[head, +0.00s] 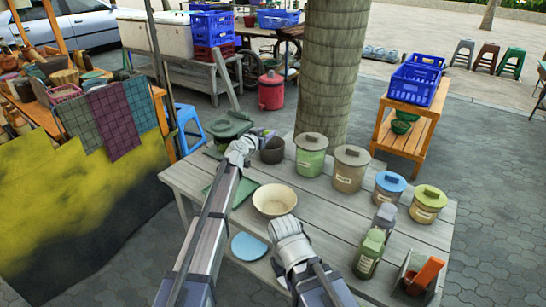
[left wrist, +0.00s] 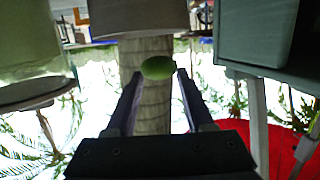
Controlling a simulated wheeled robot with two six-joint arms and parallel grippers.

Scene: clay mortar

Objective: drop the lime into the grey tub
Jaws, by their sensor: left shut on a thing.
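My left gripper (head: 262,134) is shut on the lime, at the far side of the table. In the left wrist view, which is upside down, the green lime (left wrist: 158,68) is pinched between the fingertips of the left gripper (left wrist: 158,72). The lime hardly shows in the head view. The dark grey tub (head: 272,152) stands just by the left gripper; it also shows at the top of the left wrist view (left wrist: 138,17). I cannot tell whether the lime is over its opening. My right gripper (head: 286,225) is beside the bowl; its fingers cannot be made out.
A cream bowl (head: 273,201) stands in front of the tub. A green jar (head: 310,158) and tan jar (head: 350,170) are at its right, a green box-like thing (head: 230,126) at its left. Blue- and yellow-lidded jars stand farther right. A blue disc (head: 249,246) lies near the front edge.

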